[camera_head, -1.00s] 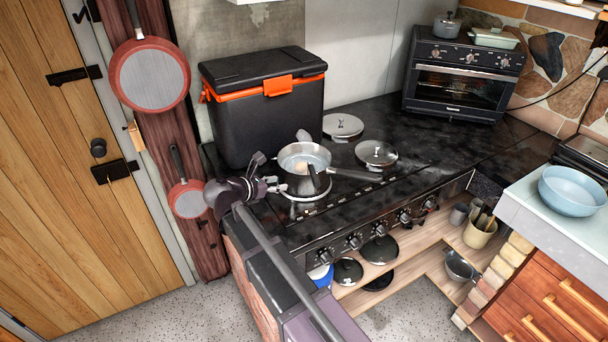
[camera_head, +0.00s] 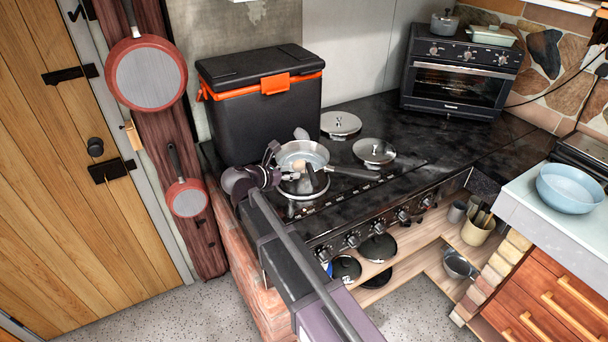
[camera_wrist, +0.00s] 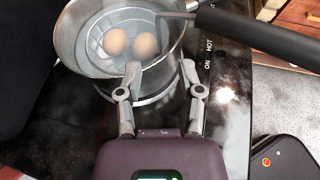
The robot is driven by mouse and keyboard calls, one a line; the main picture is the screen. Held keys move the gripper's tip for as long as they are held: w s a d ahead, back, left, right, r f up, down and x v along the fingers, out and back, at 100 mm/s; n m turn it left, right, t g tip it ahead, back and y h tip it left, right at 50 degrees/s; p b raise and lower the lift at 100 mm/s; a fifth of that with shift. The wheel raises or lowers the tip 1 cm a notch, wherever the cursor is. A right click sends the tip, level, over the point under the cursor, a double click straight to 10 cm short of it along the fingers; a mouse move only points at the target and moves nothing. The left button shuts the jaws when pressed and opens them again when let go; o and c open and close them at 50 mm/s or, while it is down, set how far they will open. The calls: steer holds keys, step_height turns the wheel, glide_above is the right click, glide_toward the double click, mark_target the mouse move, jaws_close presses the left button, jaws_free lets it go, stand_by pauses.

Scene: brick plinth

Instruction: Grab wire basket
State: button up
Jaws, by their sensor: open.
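A metal pan (camera_head: 297,152) sits on the black stove top, and in the wrist view the pan (camera_wrist: 68,35) holds two brown eggs (camera_wrist: 130,44). My gripper (camera_head: 284,168) is at the pan's near side. In the wrist view my gripper (camera_wrist: 161,72) is open, its fingertips apart at the pan's near rim, with nothing held. My gripper hides part of the pan in the head view.
A black cooler (camera_head: 262,112) with an orange latch stands behind the pan. Two lids (camera_head: 374,151) lie to the right, and a toaster oven (camera_head: 462,75) is at the back. The stove top (camera_head: 440,150) between lids and oven is clear.

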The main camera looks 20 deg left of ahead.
mark_target(306, 172)
steer(key=shift+w+d, duration=0.2)
steer(key=shift+w, duration=0.2)
steer(key=w+d, duration=0.1)
steer(key=w, duration=0.2)
steer(key=w+d, duration=0.1)
steer(key=w, duration=0.1)
steer(key=shift+w+d+f, duration=0.15)
steer(key=shift+d+f, duration=0.1)
steer(key=shift+d, duration=0.1)
steer(key=shift+c, duration=0.2)
stand_by(0.3)
jaws_close()
